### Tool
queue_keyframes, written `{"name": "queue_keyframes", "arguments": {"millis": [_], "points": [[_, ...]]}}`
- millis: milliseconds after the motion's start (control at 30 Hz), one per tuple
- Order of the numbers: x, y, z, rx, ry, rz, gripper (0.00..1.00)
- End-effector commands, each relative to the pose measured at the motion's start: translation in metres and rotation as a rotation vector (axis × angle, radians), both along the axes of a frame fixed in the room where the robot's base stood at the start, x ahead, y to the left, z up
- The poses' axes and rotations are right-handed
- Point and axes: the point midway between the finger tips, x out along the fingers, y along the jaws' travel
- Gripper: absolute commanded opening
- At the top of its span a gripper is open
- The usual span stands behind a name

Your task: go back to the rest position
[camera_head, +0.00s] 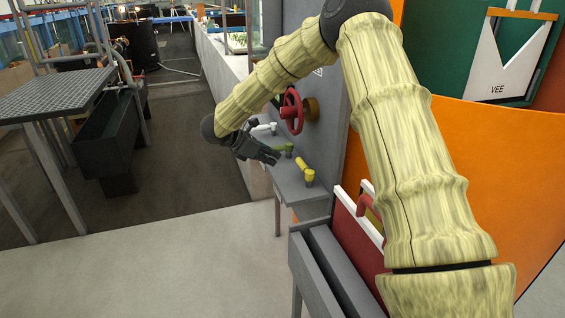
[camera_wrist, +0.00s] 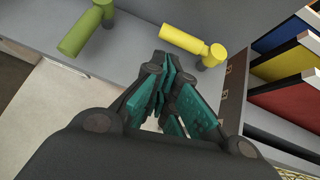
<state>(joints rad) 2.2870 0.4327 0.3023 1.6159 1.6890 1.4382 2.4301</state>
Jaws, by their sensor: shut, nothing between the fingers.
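My gripper (camera_head: 268,155) is at the end of my bent arm, over the front edge of a grey shelf beside a grey panel. In the wrist view its dark fingers with teal pads (camera_wrist: 165,92) are closed together with nothing between them. A green handle (camera_wrist: 86,28) lies to the upper left of the fingers and a yellow handle (camera_wrist: 190,44) to the upper right. Both stand apart from the fingers. In the head view the yellow handle (camera_head: 304,170) is right of my gripper, and the green handle (camera_head: 287,149) is partly hidden behind it.
A red handwheel (camera_head: 292,111) sticks out from the grey panel (camera_head: 335,125) above the shelf (camera_head: 300,190). A grey rack with coloured boards (camera_head: 345,235) stands at front right. An orange panel (camera_head: 480,165) is behind my arm.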

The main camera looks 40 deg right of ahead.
Motion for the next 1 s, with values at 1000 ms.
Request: {"name": "queue_keyframes", "arguments": {"millis": [1000], "points": [[-0.016,0.051,-0.131,-0.213,0.719,0.914,0.00]]}}
